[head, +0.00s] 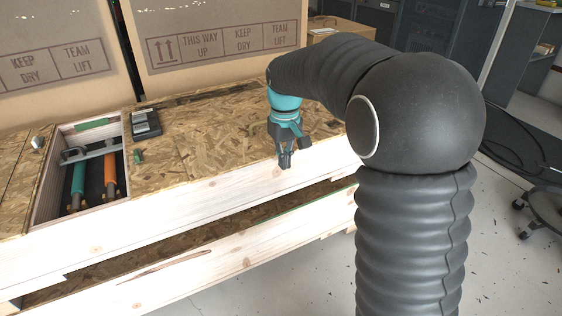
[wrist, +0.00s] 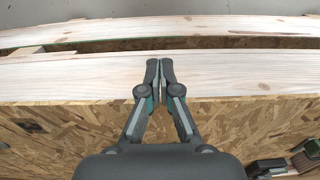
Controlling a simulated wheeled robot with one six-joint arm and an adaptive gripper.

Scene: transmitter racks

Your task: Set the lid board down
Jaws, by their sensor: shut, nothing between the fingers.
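My gripper (head: 286,162) is shut and empty, pointing down by the front edge of a wooden crate in the head view. In the wrist view its fingertips (wrist: 160,66) meet over the crate's pale front plank (wrist: 230,75). The crate's top is chipboard (head: 205,135), with a rectangular opening (head: 38,192) at the left. Inside the opening lie a green-handled tool (head: 78,180) and an orange-handled tool (head: 110,172), with a grey metal piece across them. A chipboard panel (head: 14,168) lies left of the opening. I cannot tell which chipboard piece is the lid board.
A dark device (head: 145,123) and a small green item (head: 138,156) rest on the crate top near the opening. Tall cardboard boxes (head: 215,30) stand behind. A wheeled stool base (head: 545,205) and cables are on the floor at right.

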